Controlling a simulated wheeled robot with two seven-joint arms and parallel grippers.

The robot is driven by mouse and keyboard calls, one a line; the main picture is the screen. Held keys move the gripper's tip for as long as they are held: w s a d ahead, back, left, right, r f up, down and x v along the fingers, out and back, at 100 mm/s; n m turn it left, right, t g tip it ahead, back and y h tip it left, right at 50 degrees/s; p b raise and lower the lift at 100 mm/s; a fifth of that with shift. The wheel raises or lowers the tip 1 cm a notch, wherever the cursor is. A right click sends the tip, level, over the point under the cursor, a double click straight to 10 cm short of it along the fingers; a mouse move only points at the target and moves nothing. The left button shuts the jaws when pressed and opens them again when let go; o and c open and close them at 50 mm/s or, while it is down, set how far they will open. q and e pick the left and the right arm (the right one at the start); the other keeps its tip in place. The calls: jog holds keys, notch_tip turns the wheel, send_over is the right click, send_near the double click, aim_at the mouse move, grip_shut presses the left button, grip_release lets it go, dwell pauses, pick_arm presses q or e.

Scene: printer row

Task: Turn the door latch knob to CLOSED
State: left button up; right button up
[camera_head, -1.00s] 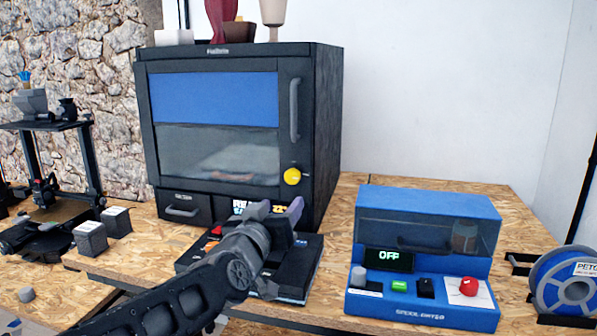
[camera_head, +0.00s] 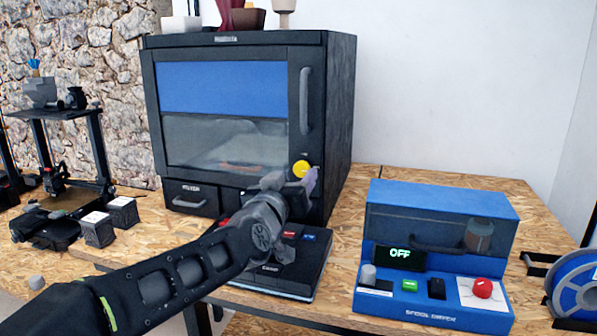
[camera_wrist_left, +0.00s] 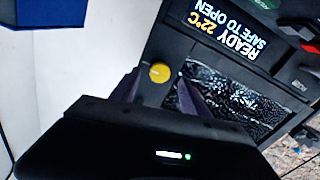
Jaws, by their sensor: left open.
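The yellow door latch knob (camera_head: 301,168) is on the front of the dark printer enclosure (camera_head: 343,110), below the door handle. In the left wrist view the knob (camera_wrist_left: 159,73) shows between the two finger ends. My left gripper (camera_head: 291,180) is open just below and in front of the knob. It also shows open in the left wrist view (camera_wrist_left: 158,82), and I cannot tell whether a finger touches the knob. The knob's pointer and label are too small to read. My right gripper is not in view.
The enclosure's display (camera_wrist_left: 229,37) reads READY 22°C, SAFE TO OPEN. A dark control box (camera_head: 290,281) lies below my left gripper. A blue spool dryer (camera_head: 440,200) reading OFF stands to the right. A vertical door handle (camera_head: 305,101) stands above the knob.

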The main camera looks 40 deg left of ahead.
aim_at(302, 168)
pick_arm(q)
jog(key=shift+x, duration=1.5)
jog(key=shift+c, duration=0.4)
grip_shut()
